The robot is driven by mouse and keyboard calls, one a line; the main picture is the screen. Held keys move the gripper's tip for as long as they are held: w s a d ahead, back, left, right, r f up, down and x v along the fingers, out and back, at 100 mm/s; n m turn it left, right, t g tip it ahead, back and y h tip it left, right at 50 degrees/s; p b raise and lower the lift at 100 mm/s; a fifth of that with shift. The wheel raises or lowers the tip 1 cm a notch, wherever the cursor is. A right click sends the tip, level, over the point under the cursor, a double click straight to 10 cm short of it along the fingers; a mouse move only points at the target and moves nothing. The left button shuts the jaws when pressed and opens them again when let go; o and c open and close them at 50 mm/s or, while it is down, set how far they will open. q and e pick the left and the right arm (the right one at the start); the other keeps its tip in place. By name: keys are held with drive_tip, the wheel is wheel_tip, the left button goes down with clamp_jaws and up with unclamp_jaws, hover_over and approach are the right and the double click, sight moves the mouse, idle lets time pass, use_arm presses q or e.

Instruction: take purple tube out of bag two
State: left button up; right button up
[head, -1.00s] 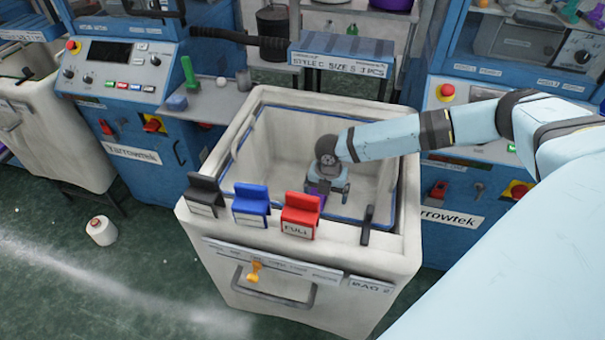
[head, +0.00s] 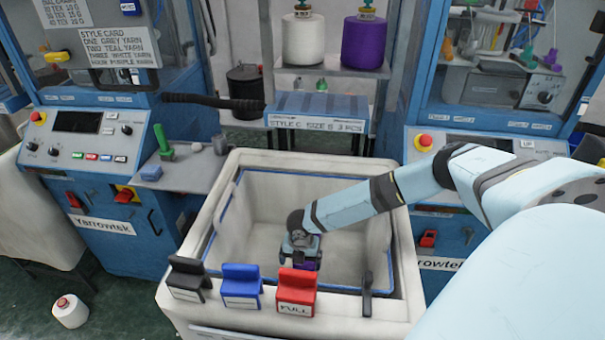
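Bag two (head: 390,300) is a large off-white open bin in the middle, with a blue-edged inner rim; its label is out of view now. My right arm comes in from the right and reaches down inside it. My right gripper (head: 300,248) is low in the bag, near its front wall. A purple tube (head: 309,263) shows partly below and between the gripper's dark parts. The fingers hide much of it, and I cannot tell whether they grip it. My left gripper is not in view.
Black (head: 188,279), blue (head: 241,286) and red "FULL" (head: 297,291) clips stand on the bag's front rim. A side shelf (head: 190,173) and blue machines flank the bag.

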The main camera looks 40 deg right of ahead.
sight(304, 267)
drive_tip(key=shift+s+d+f, duration=0.1)
drive_tip(key=shift+f, duration=0.3)
drive_tip(key=f, duration=0.4)
drive_tip(key=shift+d+f, duration=0.15)
drive_tip(key=shift+d, duration=0.1)
drive_tip(key=shift+c, duration=0.5)
drive_tip(key=c, duration=0.8)
